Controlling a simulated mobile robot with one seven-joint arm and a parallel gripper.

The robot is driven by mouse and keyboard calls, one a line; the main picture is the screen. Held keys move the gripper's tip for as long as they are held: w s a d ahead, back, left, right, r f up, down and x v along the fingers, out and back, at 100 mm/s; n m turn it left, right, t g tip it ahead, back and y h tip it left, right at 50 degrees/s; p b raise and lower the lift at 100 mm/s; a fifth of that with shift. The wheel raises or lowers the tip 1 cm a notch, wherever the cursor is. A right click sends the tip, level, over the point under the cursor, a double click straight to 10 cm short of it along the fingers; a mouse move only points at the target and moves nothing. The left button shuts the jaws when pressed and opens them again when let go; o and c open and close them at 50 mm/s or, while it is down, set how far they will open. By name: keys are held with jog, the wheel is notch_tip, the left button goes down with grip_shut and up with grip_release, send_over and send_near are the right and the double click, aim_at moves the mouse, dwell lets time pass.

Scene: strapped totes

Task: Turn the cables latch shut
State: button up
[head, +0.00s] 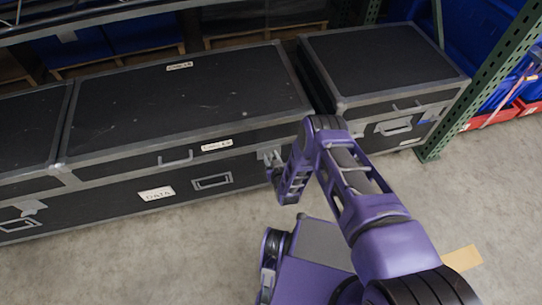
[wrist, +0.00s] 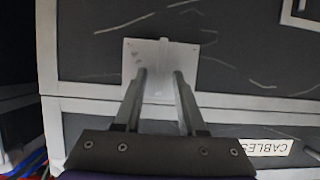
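The cables case (head: 185,100) is a long black case with grey metal edging and CABLES labels on its lid top and front. Its latch (head: 268,156) is a light grey plate near the front right end, partly hidden by my gripper in the head view. In the wrist view, the latch plate (wrist: 132,58) has a narrow raised piece down its middle. My gripper (wrist: 160,73) points at the latch with its two fingers apart, one on each side of that piece. I cannot tell whether either finger touches it. The upside-down CABLES label (wrist: 264,147) is at lower right.
A smaller black case (head: 385,60) stands to the right, close beside a green rack post (head: 470,95). Another case (head: 30,130) adjoins on the left. A DATA label (head: 156,194) is on the lower front.

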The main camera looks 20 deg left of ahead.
grip_shut()
dwell(0.3)
jog(key=shift+w+d+m+g+y, duration=0.1)
jog(key=shift+d+m+g+y, duration=0.1)
jog(key=shift+m+y, duration=0.25)
jog(key=shift+w+d+m+g+y, duration=0.1)
jog(key=shift+m+g+y, duration=0.15)
jog(key=shift+m, duration=0.4)
jog(key=m, duration=0.1)
jog(key=m+y, duration=0.1)
jog(key=shift+w+d+f+m+y, duration=0.15)
jog(key=shift+d+m+y, duration=0.1)
jog(key=shift+m+y, duration=0.05)
jog(key=shift+w+d+f+m+g+y, duration=0.15)
jog(key=shift+m+y, duration=0.4)
jog(key=shift+m, duration=0.45)
jog(key=shift+s+a+f+m+y, duration=0.1)
jog(key=shift+f+m+y, duration=0.1)
jog(key=shift+m+y, duration=0.6)
jog(key=shift+w+d+f+m+g+y, duration=0.15)
jog(key=shift+m+y, duration=0.2)
jog(key=shift+m, duration=0.85)
